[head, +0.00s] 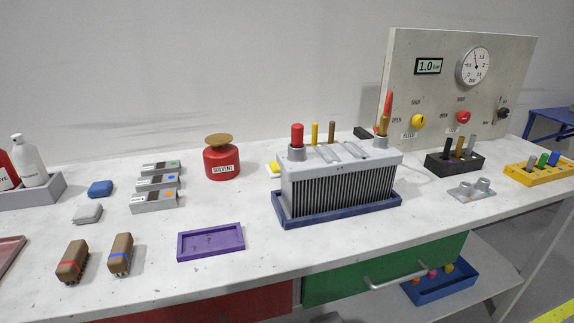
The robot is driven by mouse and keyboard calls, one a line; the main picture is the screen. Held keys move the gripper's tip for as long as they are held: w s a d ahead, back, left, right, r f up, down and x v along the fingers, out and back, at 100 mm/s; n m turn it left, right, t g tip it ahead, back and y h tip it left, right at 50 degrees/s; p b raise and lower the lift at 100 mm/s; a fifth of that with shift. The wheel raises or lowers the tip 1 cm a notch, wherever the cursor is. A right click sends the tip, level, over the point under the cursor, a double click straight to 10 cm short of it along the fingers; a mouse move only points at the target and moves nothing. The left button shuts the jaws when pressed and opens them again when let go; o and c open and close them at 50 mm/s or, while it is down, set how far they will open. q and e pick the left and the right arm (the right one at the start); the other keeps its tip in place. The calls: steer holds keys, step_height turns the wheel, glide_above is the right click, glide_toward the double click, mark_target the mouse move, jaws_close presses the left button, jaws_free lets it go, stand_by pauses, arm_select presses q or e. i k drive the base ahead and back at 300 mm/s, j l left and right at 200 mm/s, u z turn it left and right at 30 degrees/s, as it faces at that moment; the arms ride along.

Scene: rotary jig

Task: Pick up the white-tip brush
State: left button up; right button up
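Two brown wooden brushes lie on the bench at the front left. One brush (72,261) has a red band and the other brush (120,254) has a blue band. Both show dark bristles along the lower edge. I cannot make out a white tip on either one. A black holder (438,163) at the right bears several thin upright sticks, one of them with a grey top (471,146). I cannot tell whether any of these is a brush. Neither of my grippers shows in the head view.
A purple tray (183,256) lies right of the brushes. A finned grey block stands in a blue tray (340,213) at the centre. A red solvent can (222,164), grey labelled boxes (154,201) and a gauge panel (508,60) stand further back. Bare bench lies around the brushes.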

mark_target(332, 123)
steer(key=i+l+u, duration=0.2)
steer(key=l, duration=0.25)
steer(key=i+l+u, duration=0.2)
steer(key=l, duration=0.2)
steer(key=l+u, duration=0.2)
steer(key=l, duration=0.25)
